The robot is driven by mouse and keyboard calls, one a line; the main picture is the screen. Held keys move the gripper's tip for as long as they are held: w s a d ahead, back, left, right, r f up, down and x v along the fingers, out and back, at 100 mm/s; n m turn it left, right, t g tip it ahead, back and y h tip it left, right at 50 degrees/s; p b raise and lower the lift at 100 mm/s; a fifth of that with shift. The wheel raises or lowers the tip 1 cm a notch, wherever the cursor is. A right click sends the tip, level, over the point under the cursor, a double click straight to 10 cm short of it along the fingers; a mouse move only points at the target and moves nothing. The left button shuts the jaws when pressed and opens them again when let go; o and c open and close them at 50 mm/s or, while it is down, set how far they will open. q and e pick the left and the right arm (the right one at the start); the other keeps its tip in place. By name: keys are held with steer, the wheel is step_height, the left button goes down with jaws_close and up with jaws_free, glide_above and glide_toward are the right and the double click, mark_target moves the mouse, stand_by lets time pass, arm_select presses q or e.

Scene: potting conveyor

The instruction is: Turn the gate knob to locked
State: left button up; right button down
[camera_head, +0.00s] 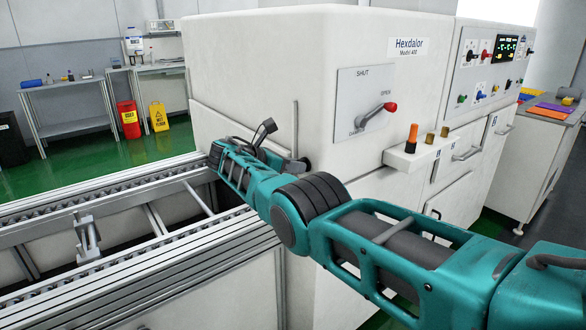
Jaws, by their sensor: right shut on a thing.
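My right arm comes in from the lower right and reaches across the front of the white machine (250,55). My right gripper (265,130) is at the arm's far end, close to the machine's face above the conveyor. It is shut on what seems to be the gate knob, which the gripper and arm hide, so its setting cannot be read. A dark round fitting (302,164) shows on the machine just right of the gripper, beside a thin upright rod (295,125). My left gripper is not in view.
A lever with a red tip (390,107) sits on a panel marked SHUT and OPEN (352,88), right of the gripper. A ledge (405,158) with an orange-topped piece juts out above my forearm. The conveyor (110,225) runs to the lower left.

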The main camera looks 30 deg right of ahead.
stand_by(0.3)
steer(key=c, duration=1.1)
jaws_free()
steer(key=p+v, duration=0.1)
steer(key=v, duration=1.2)
steer(key=shift+r, duration=0.1)
steer(key=shift+d, duration=0.1)
